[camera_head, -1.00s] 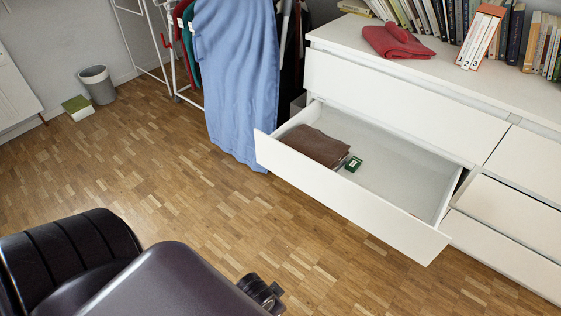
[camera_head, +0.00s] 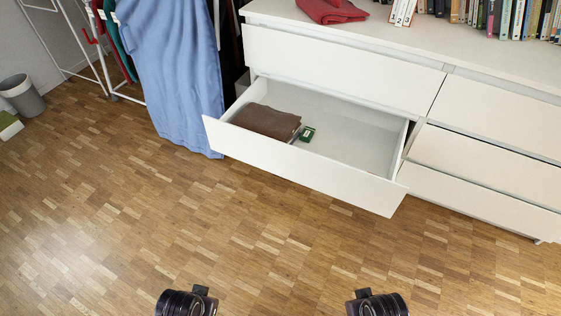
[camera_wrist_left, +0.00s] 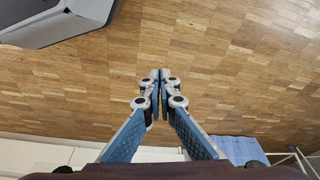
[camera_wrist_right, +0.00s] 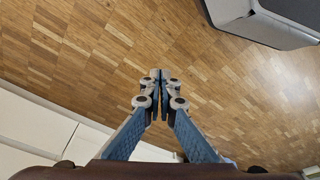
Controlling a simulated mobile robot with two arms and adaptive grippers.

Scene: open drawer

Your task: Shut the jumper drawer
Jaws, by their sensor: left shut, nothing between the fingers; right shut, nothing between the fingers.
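The jumper drawer (camera_head: 300,165) is a white drawer standing well open from the white dresser (camera_head: 340,62) in the head view. Inside it lie a folded brown garment (camera_head: 266,122) and a small green box (camera_head: 307,134). In the head view only dark parts of my two arms show at the bottom edge, apart from the drawer. My left gripper (camera_wrist_left: 155,75) is shut and empty over the wood floor in the left wrist view. My right gripper (camera_wrist_right: 157,74) is shut and empty over the floor in the right wrist view. Neither gripper touches the drawer.
A red folded garment (camera_head: 331,10) and several books (camera_head: 520,22) sit on the dresser top. A blue cloth (camera_head: 178,70) hangs on a white rack left of the drawer. A grey bin (camera_head: 21,95) stands far left. The floor (camera_head: 270,245) before the drawer is clear.

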